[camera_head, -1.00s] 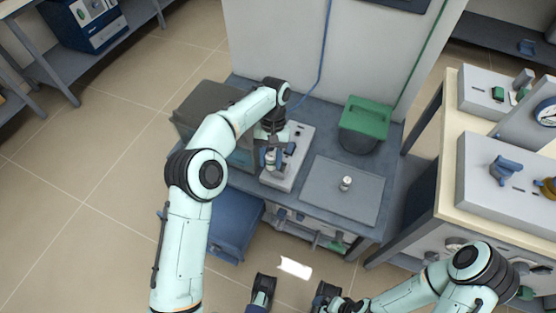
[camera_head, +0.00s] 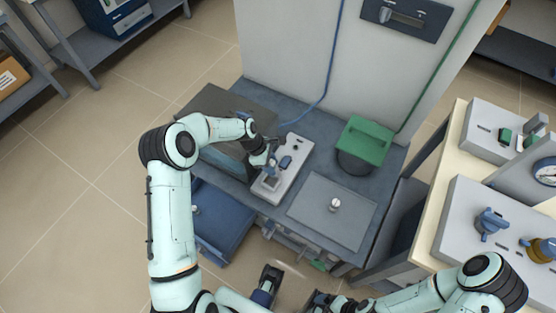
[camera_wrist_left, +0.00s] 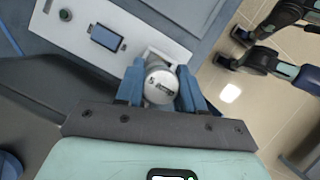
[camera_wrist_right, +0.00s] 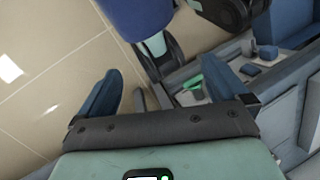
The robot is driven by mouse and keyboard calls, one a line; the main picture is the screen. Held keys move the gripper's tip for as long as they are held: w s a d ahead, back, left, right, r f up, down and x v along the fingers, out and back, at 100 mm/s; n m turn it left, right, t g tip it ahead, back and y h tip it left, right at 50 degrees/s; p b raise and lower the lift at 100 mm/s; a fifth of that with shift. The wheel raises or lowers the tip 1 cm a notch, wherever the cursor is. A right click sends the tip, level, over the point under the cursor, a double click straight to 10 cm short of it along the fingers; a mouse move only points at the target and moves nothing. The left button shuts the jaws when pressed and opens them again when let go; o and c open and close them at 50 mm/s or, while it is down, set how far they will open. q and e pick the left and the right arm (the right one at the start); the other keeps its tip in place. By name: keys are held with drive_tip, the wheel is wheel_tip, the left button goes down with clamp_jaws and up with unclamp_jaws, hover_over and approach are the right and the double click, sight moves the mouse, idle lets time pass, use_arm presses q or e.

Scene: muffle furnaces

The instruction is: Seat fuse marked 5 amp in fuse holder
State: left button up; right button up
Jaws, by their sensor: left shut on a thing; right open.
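My left gripper (camera_head: 268,172) is shut on a silver cylindrical fuse, low over the front end of a pale grey panel box (camera_head: 292,174) on the bench. In the left wrist view the fuse cap (camera_wrist_left: 160,87) sits between the blue fingers and shows a 5 with small blurred lettering. A pale square fitting (camera_wrist_left: 153,56), perhaps the fuse holder, shows just behind the cap. The cap hides whether the fuse is inside it or above it. A second silver-capped piece (camera_head: 335,204) stands on the grey tray (camera_head: 312,222). My right gripper (camera_wrist_left: 265,57) is open and empty (camera_wrist_right: 165,100), away from the bench.
A blue rocker switch (camera_wrist_left: 107,37) is on the panel box. A dark furnace-like box (camera_head: 222,118) stands left of it, close to my left arm. A green-topped container (camera_head: 364,142) is at the back right. The tray is mostly bare.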

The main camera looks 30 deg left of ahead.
use_arm(q)
drive_tip(key=shift+a+f, duration=0.15)
drive_tip(key=shift+f, duration=0.25)
drive_tip(key=shift+f+b, duration=3.15)
drive_tip(key=shift+f, duration=1.1)
drive_tip(key=shift+s+f, duration=0.1)
drive_tip(key=shift+s, duration=0.05)
use_arm(e)
drive_tip(key=shift+t, duration=0.6)
drive_tip(key=f, duration=0.1)
drive_tip(key=w+f, duration=0.1)
drive_tip(key=f, duration=0.1)
drive_tip(key=w+f, duration=0.1)
drive_tip(key=f, duration=0.1)
use_arm(q)
drive_tip(key=shift+f, duration=0.1)
